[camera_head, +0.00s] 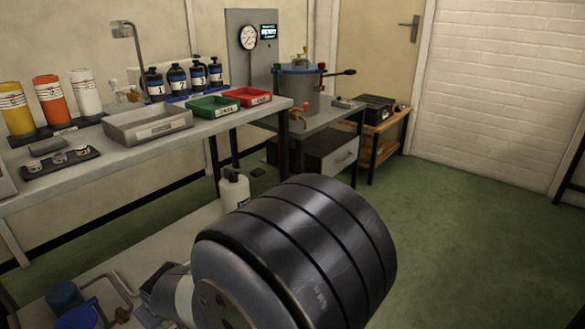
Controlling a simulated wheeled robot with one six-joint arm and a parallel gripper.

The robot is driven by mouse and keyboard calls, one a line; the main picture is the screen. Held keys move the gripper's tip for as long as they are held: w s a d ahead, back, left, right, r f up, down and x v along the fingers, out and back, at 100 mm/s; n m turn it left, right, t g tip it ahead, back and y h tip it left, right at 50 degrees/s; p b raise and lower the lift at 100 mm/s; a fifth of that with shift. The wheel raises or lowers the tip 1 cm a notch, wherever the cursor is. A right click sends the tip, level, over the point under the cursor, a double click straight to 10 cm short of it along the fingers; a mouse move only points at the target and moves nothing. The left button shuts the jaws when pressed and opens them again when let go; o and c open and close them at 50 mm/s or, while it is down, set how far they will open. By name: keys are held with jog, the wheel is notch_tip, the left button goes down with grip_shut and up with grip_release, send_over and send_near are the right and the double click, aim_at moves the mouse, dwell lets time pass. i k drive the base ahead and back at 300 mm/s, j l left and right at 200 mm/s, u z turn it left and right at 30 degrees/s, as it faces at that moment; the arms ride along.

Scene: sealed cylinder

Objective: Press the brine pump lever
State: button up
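A black lever-like handle (343,72) sticks out to the right from the top of a metal vessel (301,94) with a blue rim. I cannot tell whether this is the brine pump lever. At the lower left, blue parts (64,295) stand beside a bent metal pipe or handle (108,287), partly cut off by the frame. The large ribbed black cylinder in the foreground seems to be part of my arm. A dark grey and pale piece (165,287) left of it may be my wrist or gripper; no fingers show clearly.
A long bench (225,125) on the left holds bottles, a grey tray (148,123), green and red bins and small cups. A white jug (234,188) stands below the bench. Green floor (455,220) on the right is clear.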

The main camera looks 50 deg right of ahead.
aim_at(257, 173)
jog(key=z, duration=1.1)
jog(key=i+l, duration=0.15)
jog(key=i, duration=0.55)
jog(key=i+l, duration=0.15)
jog(key=i, duration=0.5)
jog(key=j+u, duration=0.05)
